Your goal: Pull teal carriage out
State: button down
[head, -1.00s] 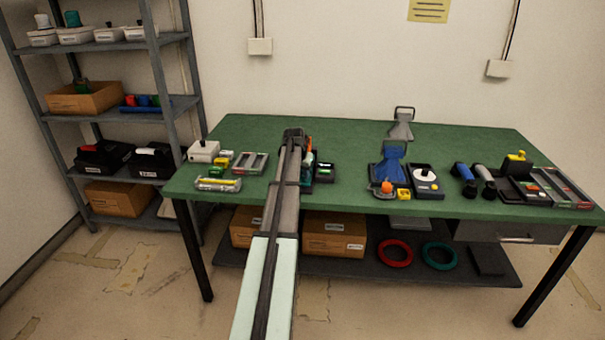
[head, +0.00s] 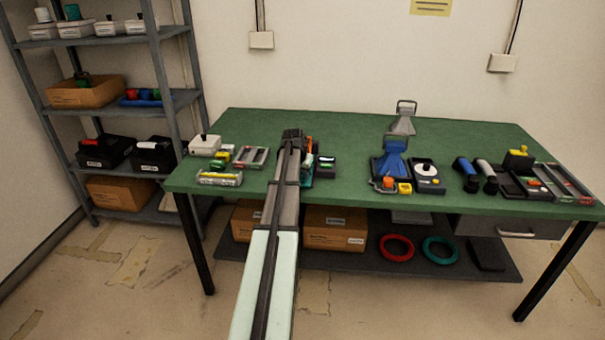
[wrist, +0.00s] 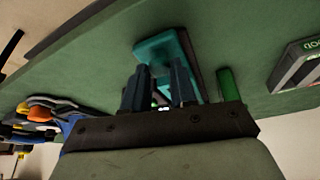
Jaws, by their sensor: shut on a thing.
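The teal carriage (wrist: 158,50) shows in the wrist view as a teal block just beyond my fingertips. In the head view only a thin teal strip (head: 308,178) shows at the right side of my arm; the rest is hidden behind it. My gripper (wrist: 160,88) points at the table, its two dark fingers a little apart and closed on part of the teal carriage. The exact grip is hidden between the fingers. A dark block (head: 326,168) stands right of the teal strip.
The green table (head: 465,145) has small devices left of my arm. A blue device (head: 393,162) and a dark box with a white disc (head: 427,175) stand to the right. Between them and the dark block the table is clear. A green piece (wrist: 226,88) lies near my gripper.

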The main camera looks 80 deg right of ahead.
jog(key=c, duration=1.2)
grip_release()
jog(key=shift+a, duration=0.35)
jog(key=o, duration=0.3)
jog(key=shift+d, duration=0.1)
jog(key=v, duration=1.3)
jog(key=shift+r, duration=0.4)
